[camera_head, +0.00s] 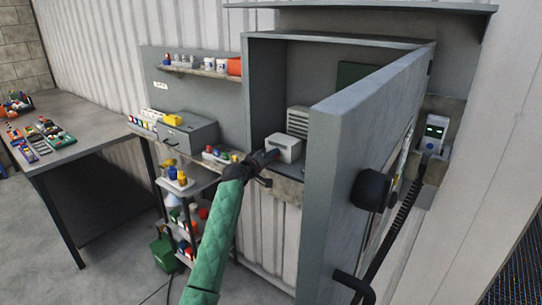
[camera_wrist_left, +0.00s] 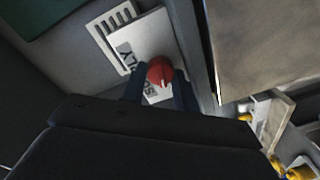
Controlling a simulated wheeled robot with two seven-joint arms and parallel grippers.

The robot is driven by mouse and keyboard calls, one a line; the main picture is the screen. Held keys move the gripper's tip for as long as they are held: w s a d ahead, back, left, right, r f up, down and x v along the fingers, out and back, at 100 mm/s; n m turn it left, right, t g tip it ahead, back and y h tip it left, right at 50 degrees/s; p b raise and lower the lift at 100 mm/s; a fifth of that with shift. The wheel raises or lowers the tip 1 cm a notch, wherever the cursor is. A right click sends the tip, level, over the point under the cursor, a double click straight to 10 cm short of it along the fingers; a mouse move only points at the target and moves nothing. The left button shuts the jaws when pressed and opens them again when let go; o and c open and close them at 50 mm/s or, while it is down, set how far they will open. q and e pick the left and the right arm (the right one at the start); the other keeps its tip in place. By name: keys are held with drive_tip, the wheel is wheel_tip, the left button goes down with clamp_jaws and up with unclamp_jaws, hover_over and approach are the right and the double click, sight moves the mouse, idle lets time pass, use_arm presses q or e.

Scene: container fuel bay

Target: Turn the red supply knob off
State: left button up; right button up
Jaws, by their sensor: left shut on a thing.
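The red supply knob (camera_wrist_left: 160,70) shows in the left wrist view, on the face of a pale box with a partly hidden label ending in "PLY". My left gripper (camera_wrist_left: 160,88) has its dark fingers on both sides of the knob and is shut on it. In the head view, my left arm in a green sleeve reaches up to the small white box (camera_head: 284,147) inside the open grey cabinet. There the left gripper (camera_head: 268,158) is at the box's left front and hides the knob. My right gripper is not in view.
The open cabinet door (camera_head: 345,150) stands right of my left arm, with a black round fitting (camera_head: 374,189). A charger unit (camera_head: 433,134) hangs farther right. A shelf rack (camera_head: 175,183) with bottles stands left. A workbench (camera_head: 85,135) is at far left.

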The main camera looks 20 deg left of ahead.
use_arm(q)
drive_tip(key=shift+n, duration=0.3)
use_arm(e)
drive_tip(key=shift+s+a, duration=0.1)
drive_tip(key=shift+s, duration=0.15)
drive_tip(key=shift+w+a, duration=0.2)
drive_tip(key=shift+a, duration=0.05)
use_arm(q)
drive_tip(key=o, duration=0.8)
drive_tip(key=shift+o, duration=0.8)
drive_tip(key=shift+f, duration=0.1)
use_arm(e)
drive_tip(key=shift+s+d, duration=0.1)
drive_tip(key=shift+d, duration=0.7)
use_arm(q)
drive_tip(key=shift+f, duration=0.1)
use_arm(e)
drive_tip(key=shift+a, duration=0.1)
